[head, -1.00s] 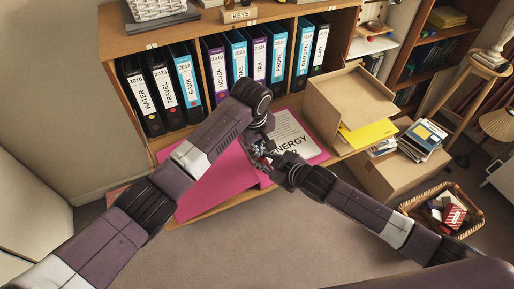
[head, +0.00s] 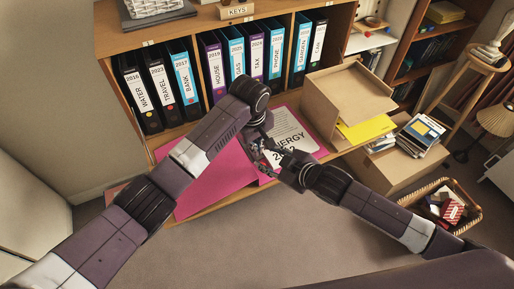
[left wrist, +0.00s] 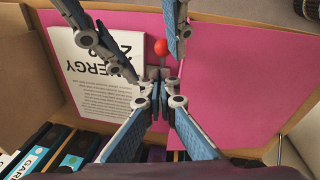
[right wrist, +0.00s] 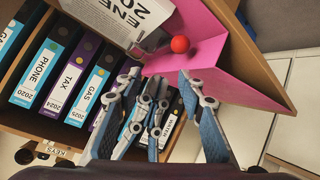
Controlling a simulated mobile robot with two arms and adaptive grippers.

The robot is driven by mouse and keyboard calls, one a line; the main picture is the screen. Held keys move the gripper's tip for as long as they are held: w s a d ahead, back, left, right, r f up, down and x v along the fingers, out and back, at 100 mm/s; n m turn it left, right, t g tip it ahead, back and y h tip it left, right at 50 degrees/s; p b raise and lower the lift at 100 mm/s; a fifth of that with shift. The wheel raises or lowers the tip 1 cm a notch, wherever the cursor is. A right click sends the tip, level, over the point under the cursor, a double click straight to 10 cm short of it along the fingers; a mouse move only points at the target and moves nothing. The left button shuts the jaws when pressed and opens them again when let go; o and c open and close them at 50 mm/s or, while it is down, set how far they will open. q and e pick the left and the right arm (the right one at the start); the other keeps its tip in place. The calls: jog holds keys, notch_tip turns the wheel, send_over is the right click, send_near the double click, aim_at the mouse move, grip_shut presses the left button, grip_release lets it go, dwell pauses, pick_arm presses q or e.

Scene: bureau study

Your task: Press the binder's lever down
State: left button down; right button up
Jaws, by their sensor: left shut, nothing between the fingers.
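The pink binder (head: 205,185) lies open on the low shelf. White sheets printed "ENERGY" (head: 292,137) lie in it. Its lever has a red ball knob (left wrist: 160,47) on a thin stem, which also shows in the right wrist view (right wrist: 180,44); in the head view the grippers hide it. My left gripper (left wrist: 158,92) is shut and empty, its tips close to the knob and stem; I cannot tell whether they touch.
A row of labelled binders (head: 187,80) stands upright behind the pink binder. An open cardboard box (head: 350,95) with a yellow folder (head: 366,130) is to its right. A basket (head: 470,215) stands on the floor. The floor in front is clear.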

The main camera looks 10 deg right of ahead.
jog(key=s+d+f+m+g+h, duration=0.15)
jog(key=s+d+f, duration=0.35)
jog(key=f, duration=0.5)
jog(key=s+d+f+m+g+h, duration=0.15)
jog(key=s+d+f, duration=0.3)
jog(key=f, duration=0.65)
jog(key=s+d+f+m+g+h, duration=0.1)
jog(key=s+d+f+m, duration=0.1)
jog(key=s+d+f, duration=0.6)
jog(key=s+a+f+m+g+h, duration=0.1)
jog(key=s+f+m+g, duration=0.1)
jog(key=s+f, duration=0.85)
pick_arm(q)
jog(key=shift+s+d+f+p, duration=0.1)
jog(key=shift+s+f+p, duration=0.1)
jog(key=shift+p, duration=0.75)
pick_arm(e)
jog(key=s+a+f+m+g, duration=0.1)
jog(key=s+f, duration=0.1)
jog(key=s, duration=0.7)
jog(key=s+a+f+m+g, duration=0.1)
jog(key=s+f, duration=0.1)
jog(key=s, duration=0.7)
jog(key=shift+s+a+f+g+h, duration=0.25)
jog(key=shift+a+g+h, duration=0.05)
jog(key=shift+a+g, duration=0.1)
